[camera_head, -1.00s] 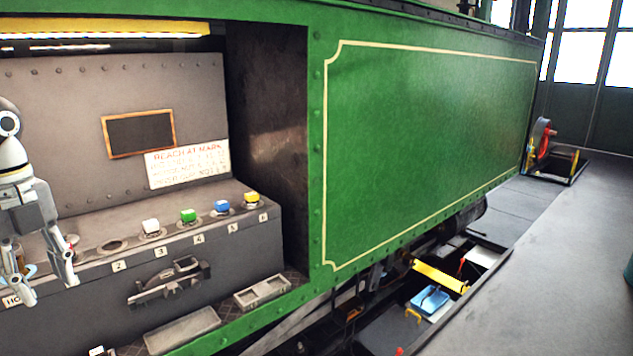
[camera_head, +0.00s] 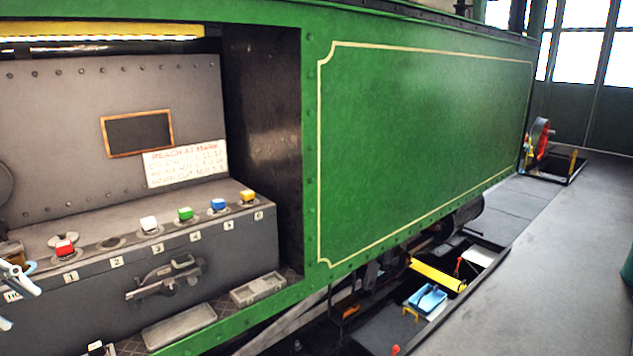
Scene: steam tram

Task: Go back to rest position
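My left gripper (camera_head: 22,308) shows only at the left edge of the head view. Two light grey fingers stand apart with nothing seen between them, and the rest of it is cut off. It is low, in front of the grey locker's left end. My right gripper is out of view. On the locker top (camera_head: 120,231) stand a red block (camera_head: 65,249), a white block (camera_head: 149,224), a green block (camera_head: 185,214), a blue block (camera_head: 218,205) and a yellow block (camera_head: 247,197), behind numbered labels. Spot 2 has no block.
A sign (camera_head: 186,164) and a dark framed board (camera_head: 137,133) are on the back wall. The green tram side (camera_head: 420,140) fills the middle. A pit with a blue tray (camera_head: 427,299) and yellow bar (camera_head: 437,275) lies at lower right. The floor (camera_head: 540,260) beyond is open.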

